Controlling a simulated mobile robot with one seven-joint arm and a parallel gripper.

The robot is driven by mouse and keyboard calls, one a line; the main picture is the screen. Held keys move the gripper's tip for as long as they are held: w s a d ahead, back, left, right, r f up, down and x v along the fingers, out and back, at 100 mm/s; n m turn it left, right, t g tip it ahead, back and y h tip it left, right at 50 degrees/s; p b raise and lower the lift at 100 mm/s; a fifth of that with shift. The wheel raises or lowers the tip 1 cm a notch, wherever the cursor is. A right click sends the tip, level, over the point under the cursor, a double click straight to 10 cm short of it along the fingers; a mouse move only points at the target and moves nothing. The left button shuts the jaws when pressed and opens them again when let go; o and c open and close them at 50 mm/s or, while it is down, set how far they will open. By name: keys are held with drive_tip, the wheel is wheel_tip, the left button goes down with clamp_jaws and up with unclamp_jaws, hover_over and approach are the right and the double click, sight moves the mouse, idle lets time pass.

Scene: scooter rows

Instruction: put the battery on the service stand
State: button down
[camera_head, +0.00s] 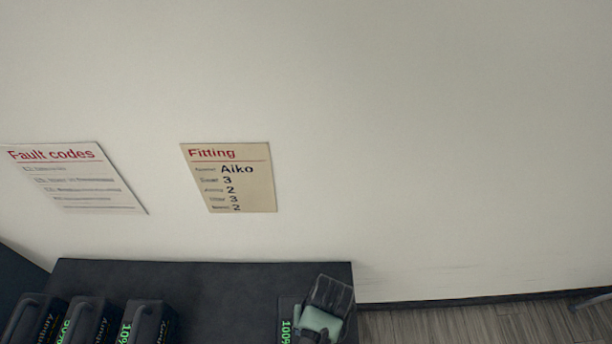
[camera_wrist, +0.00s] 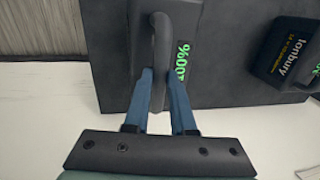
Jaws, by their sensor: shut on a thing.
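A dark battery (camera_head: 287,309) with a green 100% display is at the right end of the dark bench top, partly hidden by my gripper (camera_head: 322,322). In the wrist view, my gripper (camera_wrist: 160,88) has its two blue fingers closed around the handle of this battery (camera_wrist: 190,25). The display is partly covered by a finger. I cannot tell whether the battery touches the surface or is just above it. No part is clearly marked as the service stand.
Three more black batteries stand at the bench's left: one (camera_head: 32,318), a second (camera_head: 90,322) and a third (camera_head: 150,322). The bench top (camera_head: 220,290) is bare between them and my gripper. A fault codes sheet (camera_head: 75,180) and a fitting sheet (camera_head: 230,180) hang on the wall.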

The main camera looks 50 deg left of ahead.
drive_tip(key=shift+f, duration=1.2)
drive_tip(key=c, duration=1.1)
unclamp_jaws()
drive_tip(key=shift+f, duration=0.15)
drive_tip(key=shift+c, duration=0.2)
drive_tip(key=o, duration=0.4)
drive_tip(key=r, duration=0.4)
drive_tip(key=w+d+r, duration=0.1)
drive_tip(key=r, duration=0.7)
drive_tip(key=shift+w+d, duration=0.2)
drive_tip(key=shift+w, duration=0.05)
